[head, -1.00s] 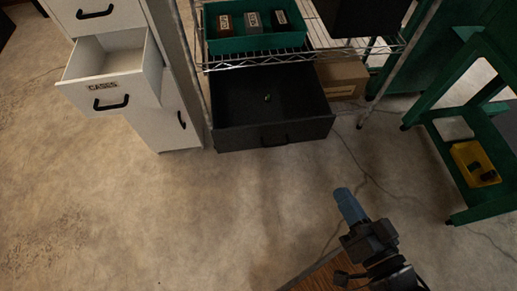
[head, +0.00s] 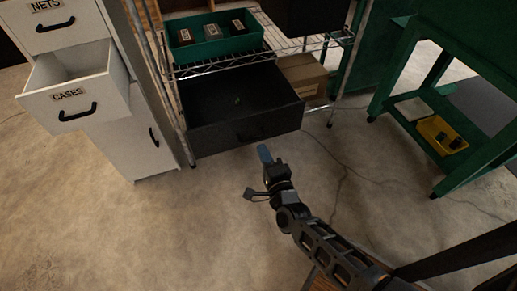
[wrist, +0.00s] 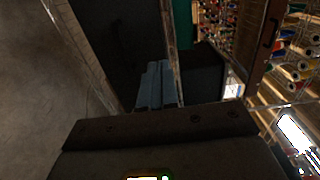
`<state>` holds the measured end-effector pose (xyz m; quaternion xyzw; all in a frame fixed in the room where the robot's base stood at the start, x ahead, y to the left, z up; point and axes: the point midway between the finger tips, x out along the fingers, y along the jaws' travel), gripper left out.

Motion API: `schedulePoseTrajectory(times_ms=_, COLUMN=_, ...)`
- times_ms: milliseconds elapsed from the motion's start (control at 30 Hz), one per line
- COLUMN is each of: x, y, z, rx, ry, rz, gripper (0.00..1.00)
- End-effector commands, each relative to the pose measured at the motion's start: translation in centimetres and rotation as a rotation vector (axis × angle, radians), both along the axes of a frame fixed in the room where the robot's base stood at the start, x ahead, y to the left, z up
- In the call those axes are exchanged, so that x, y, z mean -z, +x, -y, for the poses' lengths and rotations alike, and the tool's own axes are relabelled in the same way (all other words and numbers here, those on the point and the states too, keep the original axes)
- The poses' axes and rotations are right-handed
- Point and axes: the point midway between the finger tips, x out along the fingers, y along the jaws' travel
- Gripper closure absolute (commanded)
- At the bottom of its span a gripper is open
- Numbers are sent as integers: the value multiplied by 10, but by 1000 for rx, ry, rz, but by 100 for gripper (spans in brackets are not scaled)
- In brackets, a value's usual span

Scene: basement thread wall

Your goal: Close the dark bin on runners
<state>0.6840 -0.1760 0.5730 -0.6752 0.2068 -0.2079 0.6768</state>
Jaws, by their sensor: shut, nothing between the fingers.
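I cannot tell whether the fingertips touch the bin. In the wrist view the blue fingers (wrist: 156,86) point at a dark panel (wrist: 120,35), which looks like the bin's front.
A white cabinet with an open drawer labelled CASES (head: 75,88) stands at left. A green tray (head: 213,46) sits on the wire shelf above the bin. A cardboard box (head: 303,78) is right of the bin. A green bench with a yellow tray (head: 441,133) stands at right. The floor in front is clear.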

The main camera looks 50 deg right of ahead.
Motion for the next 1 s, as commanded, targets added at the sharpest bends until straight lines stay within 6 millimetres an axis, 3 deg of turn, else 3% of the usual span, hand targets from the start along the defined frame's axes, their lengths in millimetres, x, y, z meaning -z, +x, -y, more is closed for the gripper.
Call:
schedulePoseTrajectory(times_ms=500, x=0, y=81, z=55, rx=0, ry=-3, rz=-1, gripper=100)
schedulePoseTrajectory(times_ms=700, x=0, y=96, z=65, rx=0, ry=-1, rz=-2, gripper=100)
schedulePoseTrajectory(times_ms=1000, x=0, y=100, z=67, rx=-1, ry=-1, rz=-2, gripper=100)
